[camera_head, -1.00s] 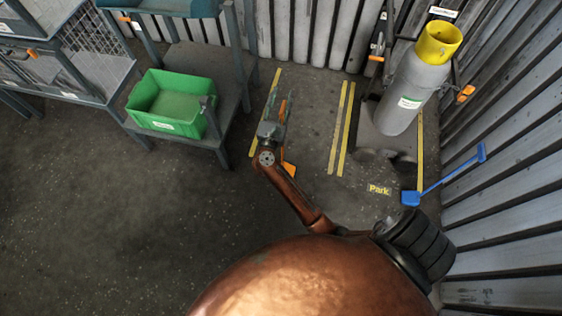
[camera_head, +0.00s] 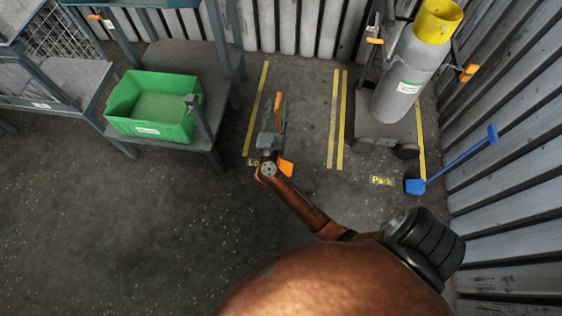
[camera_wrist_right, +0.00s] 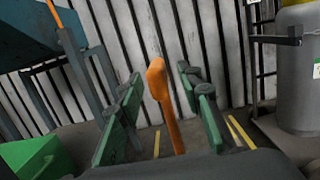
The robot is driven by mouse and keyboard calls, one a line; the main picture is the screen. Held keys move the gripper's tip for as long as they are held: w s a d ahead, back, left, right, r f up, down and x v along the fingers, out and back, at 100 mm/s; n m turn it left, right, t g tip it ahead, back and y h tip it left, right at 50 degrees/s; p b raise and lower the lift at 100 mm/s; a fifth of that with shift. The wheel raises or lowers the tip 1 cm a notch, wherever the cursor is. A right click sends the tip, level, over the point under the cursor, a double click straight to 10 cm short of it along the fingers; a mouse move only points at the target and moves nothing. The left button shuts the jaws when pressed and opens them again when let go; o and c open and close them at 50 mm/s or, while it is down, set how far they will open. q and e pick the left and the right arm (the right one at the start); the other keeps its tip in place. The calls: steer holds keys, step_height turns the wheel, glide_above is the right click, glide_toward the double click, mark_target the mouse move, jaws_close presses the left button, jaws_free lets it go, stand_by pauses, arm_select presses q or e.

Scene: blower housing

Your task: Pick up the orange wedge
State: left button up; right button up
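The orange wedge shows in the head view as an orange block (camera_head: 286,167) on the floor beside my right wrist, partly hidden by it. An orange bar, seemingly its handle, lies between the fingers of my right gripper (camera_head: 273,112). In the right wrist view the orange bar (camera_wrist_right: 166,105) stands between the two green-padded fingers of the right gripper (camera_wrist_right: 160,84), with gaps on both sides. That gripper is open around it, not clamped. The bar's lower end is hidden behind the gripper body. My left gripper is not in view.
A green bin (camera_head: 153,130) sits on a low grey shelf to the left. A grey gas cylinder (camera_head: 405,80) with a yellow collar stands on a cart at right. A blue shovel (camera_head: 455,163) is near the right wall. Yellow floor lines (camera_head: 336,120) cross open floor.

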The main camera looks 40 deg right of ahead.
mark_target(280, 94)
steer(key=shift+x, duration=0.95)
steer(key=shift+w+d+f+b, duration=0.1)
steer(key=shift+w+d+b, duration=0.35)
steer(key=shift+d+b, duration=0.15)
steer(key=x, duration=0.1)
steer(key=b+x, duration=0.1)
steer(key=shift+w+d+f, duration=0.1)
steer(key=shift+w+d, duration=0.15)
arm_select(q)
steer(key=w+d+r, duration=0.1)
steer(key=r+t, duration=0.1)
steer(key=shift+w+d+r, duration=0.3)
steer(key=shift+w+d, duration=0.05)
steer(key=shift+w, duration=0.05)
arm_select(e)
steer(key=shift+w+d+r, duration=0.25)
steer(key=shift+w+d, duration=0.05)
steer(key=shift+d, duration=0.05)
steer(key=shift+c, duration=0.5)
jaws_close()
